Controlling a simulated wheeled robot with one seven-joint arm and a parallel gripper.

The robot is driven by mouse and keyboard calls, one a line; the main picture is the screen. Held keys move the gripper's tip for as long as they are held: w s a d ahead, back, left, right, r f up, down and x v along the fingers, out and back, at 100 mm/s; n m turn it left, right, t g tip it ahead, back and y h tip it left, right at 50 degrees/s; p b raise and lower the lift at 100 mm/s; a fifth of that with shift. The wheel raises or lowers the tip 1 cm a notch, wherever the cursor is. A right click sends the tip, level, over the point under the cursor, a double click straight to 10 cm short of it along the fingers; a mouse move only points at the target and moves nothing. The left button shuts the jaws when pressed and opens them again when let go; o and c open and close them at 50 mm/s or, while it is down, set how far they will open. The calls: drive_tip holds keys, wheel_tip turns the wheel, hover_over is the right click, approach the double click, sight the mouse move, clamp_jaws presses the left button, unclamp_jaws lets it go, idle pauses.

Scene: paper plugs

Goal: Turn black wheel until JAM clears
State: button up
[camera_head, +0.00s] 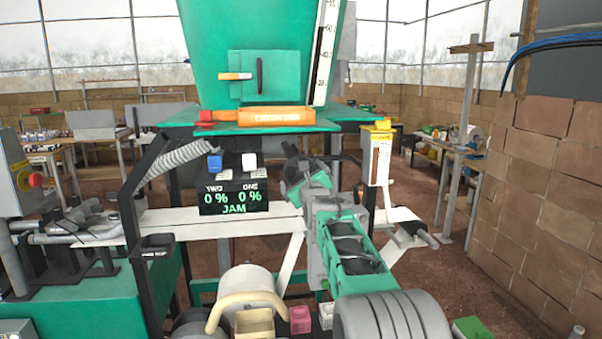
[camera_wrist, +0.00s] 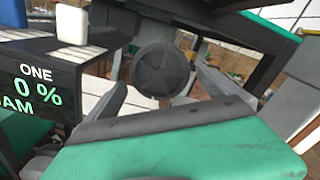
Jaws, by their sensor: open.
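The black wheel (camera_wrist: 160,70) is a dark round disc with a raised hub, facing me in the middle of the wrist view. My gripper (camera_wrist: 163,84) has its grey fingers spread, one on each side of the wheel in that picture. I cannot tell whether they touch it. In the head view my gripper (camera_head: 303,180) is in front of the machine, just right of the display, and I cannot make out the wheel clearly behind it. The black display (camera_head: 234,196) reads TWO 0 %, ONE 0 % and JAM in green. It also shows in the wrist view (camera_wrist: 32,95).
A blue block (camera_head: 215,163) and a white block (camera_head: 249,161) sit above the display. A green hopper (camera_head: 215,45) rises behind, over an orange bar (camera_head: 276,117). A yellow-topped box (camera_head: 378,155) hangs at the right. Small bins (camera_head: 300,320) stand low in front.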

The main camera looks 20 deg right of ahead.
drive_tip(key=p+x, duration=0.1)
drive_tip(key=x, duration=0.1)
drive_tip(key=shift+w+d, duration=0.15)
drive_tip(key=shift+w, duration=0.2)
drive_tip(key=shift+c, duration=0.2)
drive_tip(key=c, duration=1.1)
drive_tip(key=shift+c, duration=0.2)
